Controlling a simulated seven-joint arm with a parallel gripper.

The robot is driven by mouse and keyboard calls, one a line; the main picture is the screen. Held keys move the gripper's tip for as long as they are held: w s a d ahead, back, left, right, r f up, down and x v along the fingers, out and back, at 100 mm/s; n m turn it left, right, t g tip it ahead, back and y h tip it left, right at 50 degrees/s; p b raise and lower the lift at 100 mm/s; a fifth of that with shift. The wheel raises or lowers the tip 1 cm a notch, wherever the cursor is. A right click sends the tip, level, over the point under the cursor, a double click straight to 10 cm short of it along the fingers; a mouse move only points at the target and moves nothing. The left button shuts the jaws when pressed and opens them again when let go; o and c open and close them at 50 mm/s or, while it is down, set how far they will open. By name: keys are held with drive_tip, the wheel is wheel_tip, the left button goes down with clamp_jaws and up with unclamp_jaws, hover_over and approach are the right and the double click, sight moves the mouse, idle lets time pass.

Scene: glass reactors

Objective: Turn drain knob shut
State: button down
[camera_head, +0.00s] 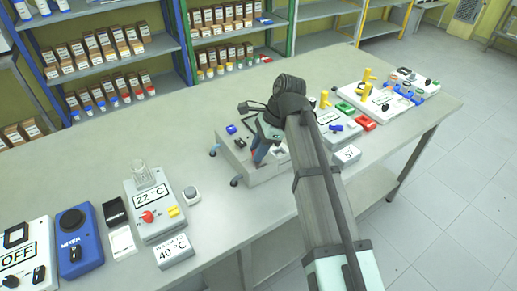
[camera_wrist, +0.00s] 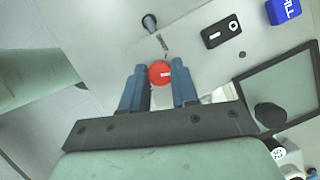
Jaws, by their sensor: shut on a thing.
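In the wrist view, a round red knob (camera_wrist: 160,73) with a small pale mark sits on a light panel, between the two blue fingers of my gripper (camera_wrist: 160,86). The fingers are closed on its sides. A printed label lies just above it, too small to read. In the head view my gripper (camera_head: 264,150) is at the light grey device box (camera_head: 240,162) in the middle of the bench.
In the wrist view, a black switch block (camera_wrist: 221,32) and a blue block (camera_wrist: 283,10) stand right of the knob. In the head view, a 22 °C device (camera_head: 155,212) stands to the left and other devices (camera_head: 368,100) to the right. Bare bench (camera_head: 95,165) lies at left.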

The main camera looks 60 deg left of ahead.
drive_tip(key=n+h, duration=0.1)
drive_tip(key=n, duration=0.2)
drive_tip(key=n+h, duration=0.1)
drive_tip(key=n, duration=0.2)
drive_tip(key=shift+a+n, duration=0.2)
drive_tip(key=shift+n, duration=0.1)
drive_tip(key=shift+h, duration=0.3)
drive_tip(key=c, duration=0.9)
unclamp_jaws()
drive_tip(key=shift+o, duration=0.2)
